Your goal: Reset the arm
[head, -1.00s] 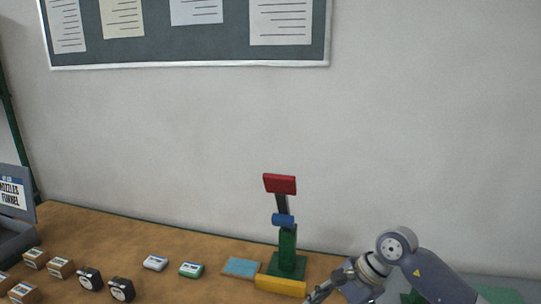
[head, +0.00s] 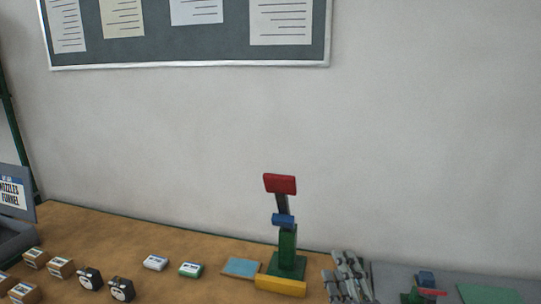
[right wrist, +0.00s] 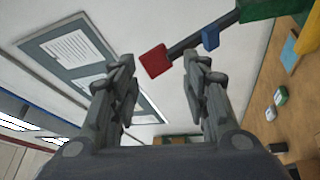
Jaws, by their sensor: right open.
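My right gripper (head: 347,262) is at the bottom of the head view, just right of the tower, with its fingers pointing up. In the right wrist view its two fingers (right wrist: 158,72) are apart with nothing between them. The tower has a green base (head: 288,245), a blue block (head: 283,220) and a red block (head: 280,184) at the top. In the right wrist view the red block (right wrist: 154,60) appears beyond the fingertips. My left gripper is not in view.
A yellow block (head: 280,286) and a light blue plate (head: 241,267) lie by the tower. Several small boxes (head: 60,267) and two black-and-white items (head: 121,289) sit at left. A green plate (head: 489,294) lies at right. A board (head: 190,45) hangs on the wall.

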